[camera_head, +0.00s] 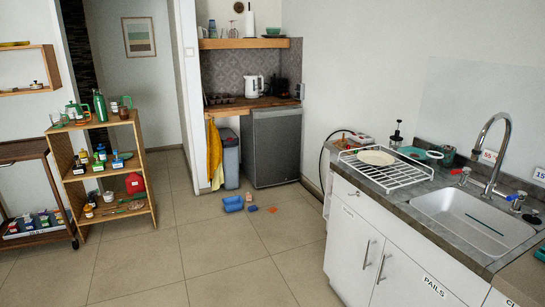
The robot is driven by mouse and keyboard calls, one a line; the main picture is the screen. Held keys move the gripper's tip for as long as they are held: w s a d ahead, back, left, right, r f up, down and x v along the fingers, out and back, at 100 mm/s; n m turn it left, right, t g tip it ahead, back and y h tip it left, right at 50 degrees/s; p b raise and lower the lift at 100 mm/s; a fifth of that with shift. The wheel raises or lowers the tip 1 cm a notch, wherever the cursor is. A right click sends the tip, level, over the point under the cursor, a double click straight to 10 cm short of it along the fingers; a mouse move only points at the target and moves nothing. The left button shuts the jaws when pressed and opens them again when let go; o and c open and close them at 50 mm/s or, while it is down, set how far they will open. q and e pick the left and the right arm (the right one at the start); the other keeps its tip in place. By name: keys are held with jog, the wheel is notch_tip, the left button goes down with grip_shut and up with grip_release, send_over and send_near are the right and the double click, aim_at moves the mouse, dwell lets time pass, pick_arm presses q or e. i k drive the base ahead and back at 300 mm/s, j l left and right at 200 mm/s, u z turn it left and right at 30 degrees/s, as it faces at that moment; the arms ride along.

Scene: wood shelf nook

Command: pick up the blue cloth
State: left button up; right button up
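A small flat blue piece (252,208) lies on the tiled floor in front of the grey fridge; it looks like a cloth, but it is too small to be sure. Just left of it is a larger blue tub-like thing (233,204), also on the floor. A small orange piece (272,210) lies to the right. Neither of my grippers shows in the head view.
A sink counter (395,205) with a white dish rack (385,170) fills the right side. A wooden shelf unit (140,165) with bottles and jars stands at left. A grey bin (229,160) and a yellow cloth (214,150) are behind. The middle floor is clear.

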aim_at(253, 208)
jog(key=i+u, duration=0.3)
jog(key=i, duration=4.25)
